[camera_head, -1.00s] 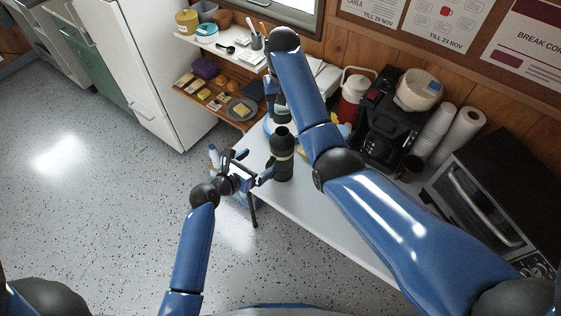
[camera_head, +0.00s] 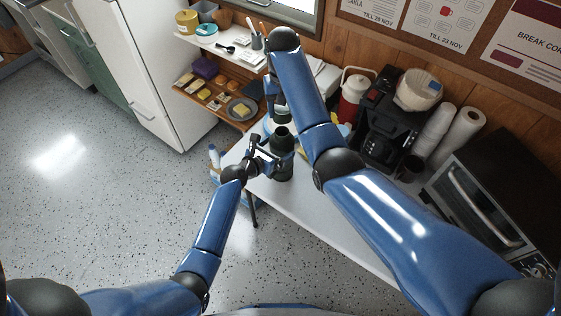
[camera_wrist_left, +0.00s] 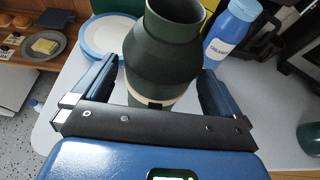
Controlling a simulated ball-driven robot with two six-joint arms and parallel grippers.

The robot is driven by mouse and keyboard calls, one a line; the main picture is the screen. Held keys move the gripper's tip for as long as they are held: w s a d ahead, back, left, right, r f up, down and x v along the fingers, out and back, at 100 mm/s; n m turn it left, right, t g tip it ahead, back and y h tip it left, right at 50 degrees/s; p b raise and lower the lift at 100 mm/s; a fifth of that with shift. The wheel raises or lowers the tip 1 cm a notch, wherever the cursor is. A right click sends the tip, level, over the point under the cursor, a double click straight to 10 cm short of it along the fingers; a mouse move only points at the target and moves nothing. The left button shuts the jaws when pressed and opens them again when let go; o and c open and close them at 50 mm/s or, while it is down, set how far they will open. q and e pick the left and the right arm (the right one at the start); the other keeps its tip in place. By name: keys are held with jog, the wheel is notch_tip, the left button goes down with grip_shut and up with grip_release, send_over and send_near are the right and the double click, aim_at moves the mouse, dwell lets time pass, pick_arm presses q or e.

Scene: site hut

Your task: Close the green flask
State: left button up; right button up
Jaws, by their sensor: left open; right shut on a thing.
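The dark green flask (camera_head: 283,143) stands upright on the white table, and its open mouth shows in the left wrist view (camera_wrist_left: 165,50). It has a pale band low on its body. My left gripper (camera_head: 273,157) is open, with one finger on each side of the flask's body; whether they touch it I cannot tell. My right gripper (camera_head: 271,98) is just behind the flask in the head view, partly hidden by my right arm.
A blue creamer bottle (camera_wrist_left: 232,35) and blue-rimmed plates (camera_wrist_left: 92,42) stand close to the flask. A coffee machine (camera_head: 383,125), a red jug (camera_head: 352,95) and a toaster oven (camera_head: 480,205) stand farther right. The table's front strip (camera_head: 320,222) is clear.

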pick_arm(q)
jog(key=shift+w+d+f, duration=0.2)
jog(key=shift+w+d, duration=0.1)
jog(key=shift+w, duration=0.15)
jog(key=shift+c, duration=0.3)
jog(key=c, duration=1.3)
jog(key=shift+o, duration=0.2)
pick_arm(e)
jog(key=shift+f, duration=2.45)
jog(key=shift+f, duration=0.9)
jog(key=shift+f, duration=0.55)
